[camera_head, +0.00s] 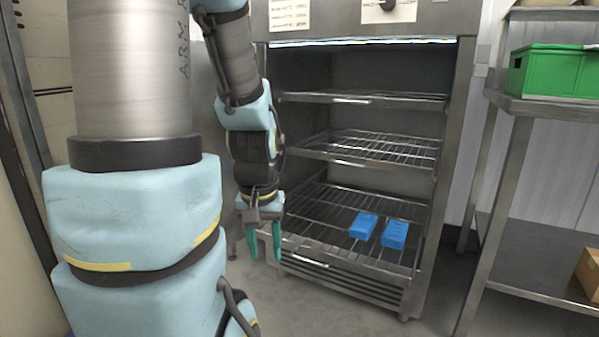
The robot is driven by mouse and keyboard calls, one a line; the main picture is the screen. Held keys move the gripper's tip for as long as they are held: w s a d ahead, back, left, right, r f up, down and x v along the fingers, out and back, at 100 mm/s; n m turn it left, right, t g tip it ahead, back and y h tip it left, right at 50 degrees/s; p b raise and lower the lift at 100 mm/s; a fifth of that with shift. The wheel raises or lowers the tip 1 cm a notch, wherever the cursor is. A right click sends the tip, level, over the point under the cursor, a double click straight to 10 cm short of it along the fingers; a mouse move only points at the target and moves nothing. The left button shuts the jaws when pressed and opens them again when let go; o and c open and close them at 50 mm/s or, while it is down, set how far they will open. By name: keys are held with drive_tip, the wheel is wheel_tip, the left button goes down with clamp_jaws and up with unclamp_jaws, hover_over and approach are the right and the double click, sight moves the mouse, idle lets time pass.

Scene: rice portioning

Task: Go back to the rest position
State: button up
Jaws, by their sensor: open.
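My gripper (264,243) hangs pointing down in front of the left side of an open steel cabinet (447,150). Its two teal fingers are apart, with nothing between them. My arm fills much of the left of the view and hides the cabinet's left edge. Two blue boxes lie side by side on the cabinet's lowest wire shelf (325,210). The left blue box (363,225) and the right blue box (395,234) are apart from my gripper, to its right.
Two wire shelves above, the middle one (375,148) and the top one (365,98), look empty. A steel rack (500,200) stands at the right with a green crate (555,72) on top and a cardboard box (588,272) below. Floor (420,315) shows in front of the cabinet.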

wheel_tip(320, 180, up, 31)
drive_tip(key=p, duration=2.9)
drive_tip(key=shift+f, duration=0.2)
